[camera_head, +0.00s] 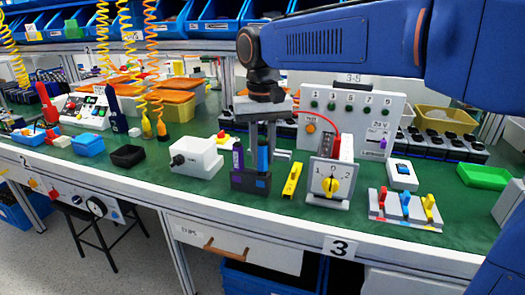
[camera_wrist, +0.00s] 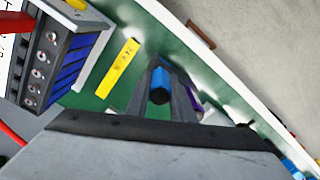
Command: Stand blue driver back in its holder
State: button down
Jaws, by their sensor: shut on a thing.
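The blue driver (camera_head: 262,158) is upright between the fingers of my gripper (camera_head: 262,148), which is shut on its handle. In the wrist view, the end of the blue driver (camera_wrist: 160,95) shows between the two grey fingers of my gripper (camera_wrist: 160,88). The dark holder (camera_head: 249,182) stands on the green bench directly below the driver. A purple driver (camera_head: 237,156) stands in its left side. The blue driver's lower end meets the holder's top in the head view, but I cannot tell how deep it sits. My fingers hide most of the holder in the wrist view.
A panel (camera_head: 345,118) with a red cable stands behind. The bench's front edge (camera_head: 240,207) is close.

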jog(key=shift+f, duration=0.6)
jog(key=c, duration=1.5)
grip_release()
jog(key=shift+o, duration=0.2)
notch_tip(320, 180, up, 17)
jog(key=shift+r, duration=0.2)
